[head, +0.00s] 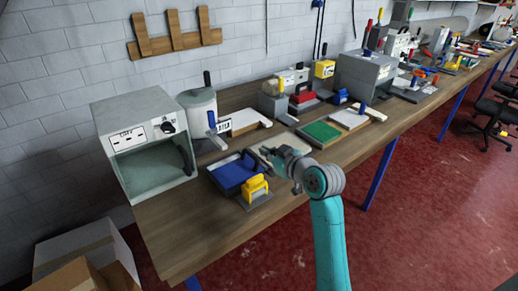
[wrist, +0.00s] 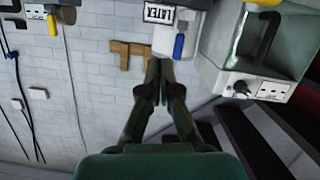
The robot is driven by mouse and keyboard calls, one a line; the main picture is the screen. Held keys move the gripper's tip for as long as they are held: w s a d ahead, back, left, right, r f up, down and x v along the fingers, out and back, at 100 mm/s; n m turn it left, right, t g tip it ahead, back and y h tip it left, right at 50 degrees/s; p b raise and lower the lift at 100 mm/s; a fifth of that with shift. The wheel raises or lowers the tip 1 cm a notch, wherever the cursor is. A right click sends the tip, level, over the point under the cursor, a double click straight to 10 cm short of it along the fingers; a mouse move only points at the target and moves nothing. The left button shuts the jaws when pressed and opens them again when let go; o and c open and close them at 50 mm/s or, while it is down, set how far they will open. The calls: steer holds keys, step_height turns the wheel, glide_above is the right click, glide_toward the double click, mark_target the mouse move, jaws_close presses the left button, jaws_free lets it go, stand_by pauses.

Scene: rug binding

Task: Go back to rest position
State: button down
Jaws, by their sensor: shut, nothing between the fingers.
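My gripper (head: 264,150) is over the workbench (head: 172,232) in the head view, at the end of my teal arm. It points away from me toward the wall and hides part of a pale board beneath it. In the wrist view my gripper (wrist: 160,88) has its two dark fingers together with nothing between them. The grey brick wall (wrist: 100,100) is beyond the fingertips.
A blue and yellow fixture (head: 238,178) stands left of my gripper, with a grey open-fronted box (head: 150,110) beyond it. A green panel (head: 318,132) lies to the right. Cardboard boxes (head: 85,262) stand on the floor at lower left.

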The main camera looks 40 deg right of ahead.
steer(key=s+a+f+m+h, duration=0.1)
steer(key=s+a+f+m, duration=0.1)
steer(key=s+a+f, duration=0.7)
steer(key=s+a+f+m, duration=0.1)
steer(key=s+a+f, duration=0.5)
steer(key=s+f, duration=0.5)
steer(key=s+a+r+y, duration=0.1)
steer(key=s+a+r, duration=0.1)
steer(key=s, duration=1.1)
steer(key=s+a+r+n, duration=0.1)
steer(key=s+a, duration=0.4)
steer(key=s, duration=0.8)
steer(key=shift+r+y, duration=0.4)
steer(key=shift+r, duration=0.15)
